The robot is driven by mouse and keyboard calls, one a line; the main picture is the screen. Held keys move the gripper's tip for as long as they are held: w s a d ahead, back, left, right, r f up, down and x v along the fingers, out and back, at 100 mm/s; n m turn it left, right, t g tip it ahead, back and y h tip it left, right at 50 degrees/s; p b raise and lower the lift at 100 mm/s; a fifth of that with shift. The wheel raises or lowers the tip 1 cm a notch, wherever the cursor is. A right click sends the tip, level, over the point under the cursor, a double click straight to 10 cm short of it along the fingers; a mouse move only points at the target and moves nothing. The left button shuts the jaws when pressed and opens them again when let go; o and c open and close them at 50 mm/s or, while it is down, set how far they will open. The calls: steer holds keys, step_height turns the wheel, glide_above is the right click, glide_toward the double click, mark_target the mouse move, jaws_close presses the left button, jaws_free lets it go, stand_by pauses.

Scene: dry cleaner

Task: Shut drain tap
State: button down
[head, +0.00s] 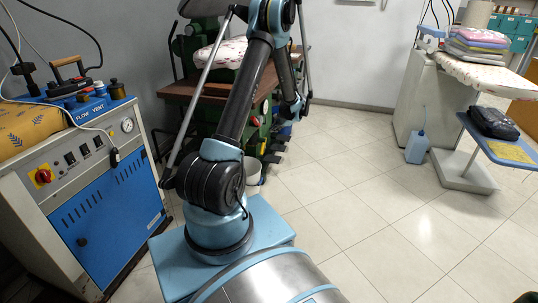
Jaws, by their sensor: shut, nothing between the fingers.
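I cannot make out the drain tap in the head view. My arm rises from my base in the middle and bends down again beyond its elbow. My gripper (303,110) is at the far, lower end of the arm, in front of the green machine. It is small and dark in the picture, shut and empty. I cannot tell whether it touches anything. The arm hides part of the machine behind it.
A boiler cabinet (112,193) with a blue door, gauge and red switch stands at the left. A green machine (262,128) is behind my arm, with a pale bucket (253,172) near its foot. A blue jug (417,147) stands by the ironing table at right. Tiled floor between is clear.

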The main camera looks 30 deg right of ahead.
steer(key=s+d+f+m+t+y, duration=0.1)
steer(key=d+f+t, duration=0.2)
steer(key=f, duration=0.6)
steer(key=s+d+f+m+t+y, duration=0.1)
steer(key=d+f+t, duration=0.15)
steer(key=f, duration=0.65)
steer(key=a+x, duration=0.1)
steer(key=x, duration=0.9)
steer(key=shift+s+a+r, duration=0.25)
steer(key=shift+a+r, duration=0.3)
steer(key=shift+r, duration=0.25)
steer(key=shift+s+a+r, duration=0.2)
steer(key=shift+a+r, duration=0.35)
steer(key=shift+r, duration=0.25)
steer(key=shift+m, duration=0.3)
